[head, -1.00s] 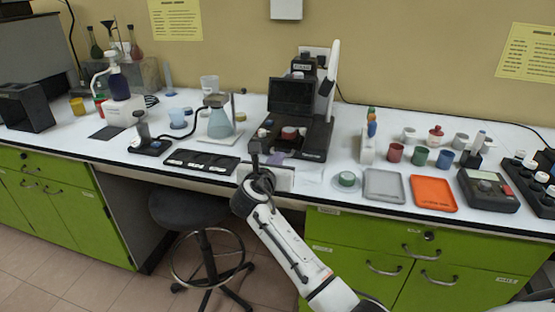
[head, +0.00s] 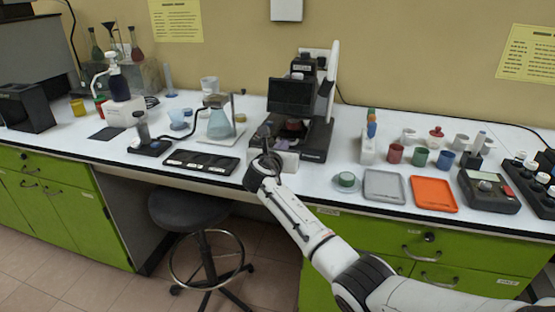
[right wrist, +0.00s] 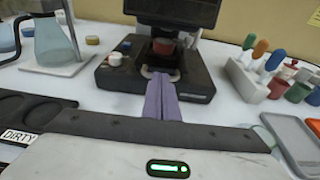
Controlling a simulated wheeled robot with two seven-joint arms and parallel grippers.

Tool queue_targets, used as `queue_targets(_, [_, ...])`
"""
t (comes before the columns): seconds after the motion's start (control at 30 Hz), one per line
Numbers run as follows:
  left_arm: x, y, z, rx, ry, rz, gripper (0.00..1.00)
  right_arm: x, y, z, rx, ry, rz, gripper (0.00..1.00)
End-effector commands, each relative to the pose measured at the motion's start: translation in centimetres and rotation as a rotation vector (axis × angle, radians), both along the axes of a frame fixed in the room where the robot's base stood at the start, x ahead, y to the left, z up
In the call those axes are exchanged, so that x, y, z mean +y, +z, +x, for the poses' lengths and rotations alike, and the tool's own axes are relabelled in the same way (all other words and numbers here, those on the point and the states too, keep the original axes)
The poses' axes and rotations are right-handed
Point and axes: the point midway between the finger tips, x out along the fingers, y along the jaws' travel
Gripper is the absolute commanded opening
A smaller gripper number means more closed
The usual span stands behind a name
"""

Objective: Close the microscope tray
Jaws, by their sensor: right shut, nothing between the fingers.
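The dark microscope (head: 318,140) stands at the back of the bench, its black screen (head: 292,96) facing me. My right gripper (head: 282,143) is in front of the microscope. Its purple fingers (right wrist: 162,78) are shut, empty, with tips at or against that pale edge; exact contact is hard to tell. How far the tray is in is partly hidden. My left gripper is out of view.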

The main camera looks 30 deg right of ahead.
Motion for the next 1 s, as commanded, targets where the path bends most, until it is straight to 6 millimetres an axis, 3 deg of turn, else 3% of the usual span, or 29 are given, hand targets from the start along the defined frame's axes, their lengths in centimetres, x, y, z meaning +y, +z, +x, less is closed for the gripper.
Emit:
queue_targets(0.27, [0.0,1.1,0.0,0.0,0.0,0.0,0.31,0.0,1.3,-0.1,-0.013,0.0,-0.01,0.0])
queue_targets(0.53, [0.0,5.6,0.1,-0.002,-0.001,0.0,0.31,3.6,2.3,-2.0,-0.005,0.011,-0.004,0.0])
queue_targets(0.6, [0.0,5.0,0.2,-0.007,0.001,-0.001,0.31,4.7,1.8,-3.0,-0.007,0.012,-0.003,0.0])
queue_targets(1.0, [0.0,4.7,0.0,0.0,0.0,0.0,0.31,9.5,3.2,-8.2,-0.005,0.01,-0.002,0.0])
